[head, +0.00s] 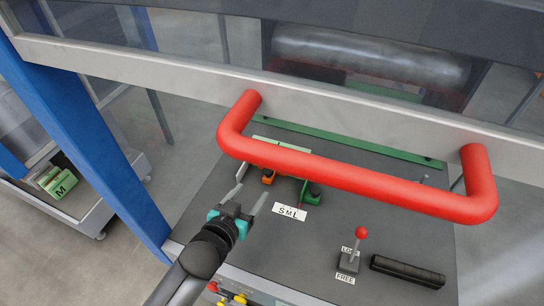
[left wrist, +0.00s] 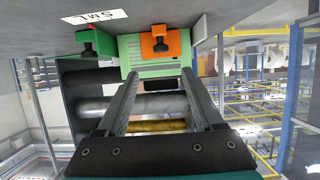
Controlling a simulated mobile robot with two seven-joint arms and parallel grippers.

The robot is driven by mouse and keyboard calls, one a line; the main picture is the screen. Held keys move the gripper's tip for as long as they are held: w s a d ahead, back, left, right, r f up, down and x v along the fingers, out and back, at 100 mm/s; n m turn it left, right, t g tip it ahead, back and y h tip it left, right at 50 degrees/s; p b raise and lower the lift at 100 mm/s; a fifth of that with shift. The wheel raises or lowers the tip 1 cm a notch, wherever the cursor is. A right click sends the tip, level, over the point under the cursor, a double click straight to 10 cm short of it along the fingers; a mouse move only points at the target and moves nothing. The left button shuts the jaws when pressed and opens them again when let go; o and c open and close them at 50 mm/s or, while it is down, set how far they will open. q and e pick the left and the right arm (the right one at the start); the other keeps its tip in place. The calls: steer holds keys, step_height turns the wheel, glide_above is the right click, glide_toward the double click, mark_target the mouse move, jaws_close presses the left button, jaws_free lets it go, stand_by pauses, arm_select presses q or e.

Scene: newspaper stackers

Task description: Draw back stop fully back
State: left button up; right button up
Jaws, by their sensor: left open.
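On the dark table stand an orange block (head: 268,177) and a green block (head: 311,192), near a white S M L label (head: 289,212); which of them is the back stop I cannot tell. In the left wrist view the orange block (left wrist: 178,46) and green block (left wrist: 92,42) appear upside down beside a light green piece (left wrist: 130,50). My left gripper (head: 254,178) is open and empty, its fingers pointing toward the orange block, apart from it. In the left wrist view the left gripper's fingertips (left wrist: 159,74) lie either side of the orange block's line. My right gripper is out of view.
A thick red bar (head: 350,180) arches over the table, above the blocks. A red-knobbed lever (head: 350,258) marked LOCK and FREE and a black handle (head: 408,271) stand at the right. A blue post (head: 90,150) rises at the left.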

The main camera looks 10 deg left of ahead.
mark_target(269, 172)
arm_select(q)
steer(key=b+x, duration=0.2)
steer(key=x, duration=0.7)
steer(key=shift+w+f, duration=0.1)
steer(key=shift+f, duration=0.05)
steer(key=shift+w+d+f+b, duration=0.2)
steer(key=shift+w+b, duration=0.1)
steer(key=shift+w, duration=0.35)
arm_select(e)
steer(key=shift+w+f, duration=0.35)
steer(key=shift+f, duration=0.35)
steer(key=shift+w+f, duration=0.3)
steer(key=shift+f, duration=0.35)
arm_select(q)
steer(key=c, duration=1)
jaws_close()
steer(key=shift+s, duration=0.1)
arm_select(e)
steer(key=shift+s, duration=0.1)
